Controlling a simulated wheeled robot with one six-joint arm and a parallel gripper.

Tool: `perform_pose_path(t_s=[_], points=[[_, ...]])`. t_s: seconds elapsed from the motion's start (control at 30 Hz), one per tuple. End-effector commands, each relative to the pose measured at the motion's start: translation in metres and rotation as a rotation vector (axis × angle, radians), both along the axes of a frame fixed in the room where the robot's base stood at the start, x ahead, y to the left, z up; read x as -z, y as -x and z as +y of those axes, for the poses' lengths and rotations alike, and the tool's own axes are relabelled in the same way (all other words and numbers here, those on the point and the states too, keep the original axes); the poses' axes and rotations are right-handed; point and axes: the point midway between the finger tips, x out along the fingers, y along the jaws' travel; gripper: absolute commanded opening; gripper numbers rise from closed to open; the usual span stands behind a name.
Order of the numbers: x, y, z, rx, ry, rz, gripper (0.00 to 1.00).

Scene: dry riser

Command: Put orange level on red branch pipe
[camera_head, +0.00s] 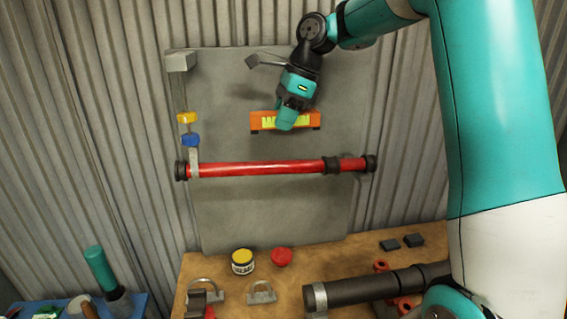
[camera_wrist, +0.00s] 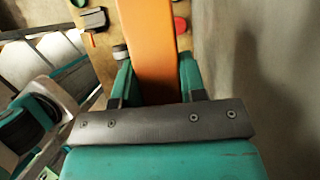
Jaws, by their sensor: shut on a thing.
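The orange level (camera_head: 313,120) has a yellow marked face and hangs level in front of the grey board, above the pipe. My gripper (camera_head: 285,122) is shut on its middle. In the wrist view the orange top of the level (camera_wrist: 147,40) sits between the teal fingers of my gripper (camera_wrist: 155,80). The red branch pipe (camera_head: 260,168) runs nearly horizontally across the board below the level, with a visible gap between them in the head view. How far the level is from the board is hard to tell.
A grey hanger with yellow (camera_head: 187,117) and blue (camera_head: 191,140) parts drops to the pipe's left end. Black couplings (camera_head: 332,165) sit on its right part. The wooden bench (camera_head: 215,262) below holds a yellow-lidded jar (camera_head: 243,262), a red cap (camera_head: 281,257) and a dark pipe (camera_head: 365,290).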

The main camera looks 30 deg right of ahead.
Motion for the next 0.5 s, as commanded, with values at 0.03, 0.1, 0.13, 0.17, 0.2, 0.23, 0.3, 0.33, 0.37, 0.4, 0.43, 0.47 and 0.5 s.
perform_pose_path(t_s=[0.03, 0.1, 0.13, 0.17, 0.2, 0.23, 0.3, 0.33, 0.37, 0.4, 0.43, 0.47, 0.5], points=[[0.013, 0.001, 0.0, 0.001, -0.001, 0.003, 0.11], [0.023, 0.001, 0.0, 0.001, 0.001, 0.003, 0.11], [0.025, 0.001, 0.0, 0.0, 0.0, 0.002, 0.11], [0.028, 0.0, -0.001, 0.001, -0.001, 0.001, 0.11], [0.03, 0.0, -0.001, 0.003, 0.0, 0.001, 0.11], [0.032, 0.0, -0.001, 0.003, 0.0, 0.001, 0.11], [0.039, 0.001, -0.001, 0.002, -0.001, 0.003, 0.11], [0.044, 0.001, -0.001, 0.003, 0.0, 0.004, 0.11], [0.049, 0.001, -0.001, 0.001, 0.0, 0.003, 0.11], [0.055, 0.001, -0.001, 0.003, -0.001, 0.004, 0.11], [0.06, 0.001, -0.001, 0.002, -0.002, 0.004, 0.11], [0.064, 0.001, -0.001, 0.002, -0.002, 0.004, 0.11], [0.069, 0.0, -0.001, 0.002, -0.001, 0.003, 0.11]])
